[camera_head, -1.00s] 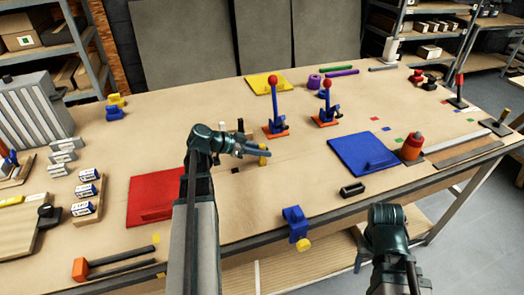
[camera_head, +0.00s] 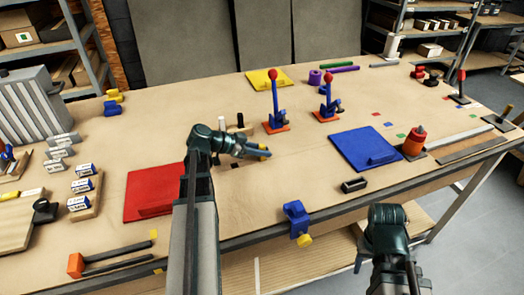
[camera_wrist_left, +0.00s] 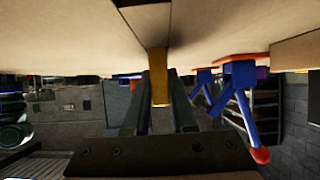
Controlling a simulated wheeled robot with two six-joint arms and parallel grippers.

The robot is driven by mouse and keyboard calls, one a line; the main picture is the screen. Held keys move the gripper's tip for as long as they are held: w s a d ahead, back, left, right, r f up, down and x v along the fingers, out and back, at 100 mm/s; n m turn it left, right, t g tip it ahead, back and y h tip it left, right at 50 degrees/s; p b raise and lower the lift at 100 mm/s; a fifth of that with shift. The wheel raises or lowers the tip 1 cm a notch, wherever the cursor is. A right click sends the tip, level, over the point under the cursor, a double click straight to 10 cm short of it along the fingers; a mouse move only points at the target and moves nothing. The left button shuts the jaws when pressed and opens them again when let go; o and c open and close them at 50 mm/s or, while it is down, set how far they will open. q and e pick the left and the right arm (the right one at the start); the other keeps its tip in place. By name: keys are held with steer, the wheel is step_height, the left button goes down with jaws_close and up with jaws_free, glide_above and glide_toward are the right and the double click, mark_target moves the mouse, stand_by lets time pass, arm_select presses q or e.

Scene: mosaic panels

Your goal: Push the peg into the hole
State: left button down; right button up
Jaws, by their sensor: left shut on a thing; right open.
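My left gripper (camera_head: 262,153) is shut on a yellow peg (camera_head: 263,150), low over the middle of the table. The peg also shows between the fingers in the left wrist view (camera_wrist_left: 159,78). In that upside-down view the peg's far end meets or nearly meets the wooden surface; I cannot tell whether it is in a hole. A small black square (camera_head: 235,166) lies on the table just left of the fingers; I cannot tell whether it is a hole. My right gripper (camera_head: 385,236) is by the front edge, away from the peg, its fingertips hard to make out.
Two blue upright clamps with red knobs (camera_head: 278,105) (camera_head: 327,100) stand behind and right of the peg. A black and a white piece (camera_head: 222,124) stand behind my left wrist. A red panel (camera_head: 150,196) lies left, a blue panel (camera_head: 362,148) right.

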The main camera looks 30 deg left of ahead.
arm_select(q)
steer(key=shift+f+b, duration=0.5)
steer(key=shift+f, duration=0.05)
steer(key=c, duration=0.7)
jaws_free()
steer(key=shift+o, duration=0.2)
steer(key=shift+r, duration=0.1)
steer(key=p+v, duration=0.6)
steer(key=v, duration=0.6)
steer(key=shift+s+a+r, duration=0.2)
steer(key=shift+s, duration=0.05)
steer(key=shift+s+a+r+p, duration=0.15)
steer(key=shift+s+a+p, duration=0.15)
steer(key=shift+s+p, duration=0.1)
steer(key=shift+r, duration=0.1)
